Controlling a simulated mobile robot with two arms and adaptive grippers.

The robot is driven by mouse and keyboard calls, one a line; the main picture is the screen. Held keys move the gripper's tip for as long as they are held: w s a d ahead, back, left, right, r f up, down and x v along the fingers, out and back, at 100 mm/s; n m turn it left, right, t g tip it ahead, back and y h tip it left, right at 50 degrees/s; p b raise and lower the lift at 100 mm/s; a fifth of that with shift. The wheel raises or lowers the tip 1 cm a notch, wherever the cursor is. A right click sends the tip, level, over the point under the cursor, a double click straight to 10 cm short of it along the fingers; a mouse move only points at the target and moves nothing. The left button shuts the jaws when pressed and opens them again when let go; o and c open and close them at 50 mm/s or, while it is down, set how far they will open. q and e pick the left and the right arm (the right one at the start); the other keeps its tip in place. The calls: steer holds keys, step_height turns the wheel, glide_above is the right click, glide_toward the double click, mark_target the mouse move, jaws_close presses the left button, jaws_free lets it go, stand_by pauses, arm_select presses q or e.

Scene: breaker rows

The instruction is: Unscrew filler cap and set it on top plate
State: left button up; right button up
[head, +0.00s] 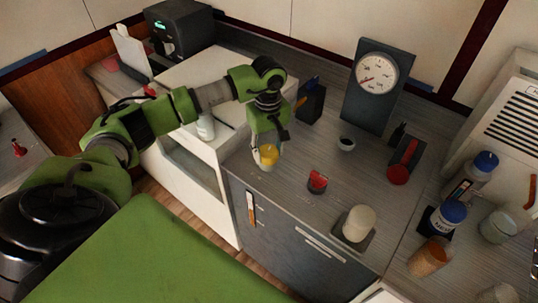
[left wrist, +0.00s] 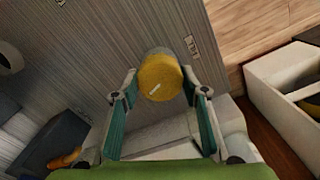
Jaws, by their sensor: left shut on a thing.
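A round yellow cap (head: 267,156) with a short white mark on its face sits between the fingers of my left gripper (head: 268,148), near the left front edge of the grey counter. In the left wrist view the yellow cap (left wrist: 160,80) lies between the two green fingers of the left gripper (left wrist: 160,90), which is shut on it. A pale grey round part shows directly behind the cap; I cannot tell whether the cap is seated on it or clear of it. I cannot tell which surface is the top plate. My right gripper is not in view.
A red-topped item (head: 317,183), a cream rounded block (head: 359,223) on a dark base and a small dark-filled cup (head: 346,143) stand on the counter. A dial gauge (head: 377,73) stands behind. Jars crowd the right side. Bare counter lies between these things.

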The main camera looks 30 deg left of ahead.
arm_select(q)
steer(key=n, duration=1.3)
steer(key=shift+n, duration=0.3)
steer(key=o, duration=0.9)
steer(key=shift+o, duration=0.2)
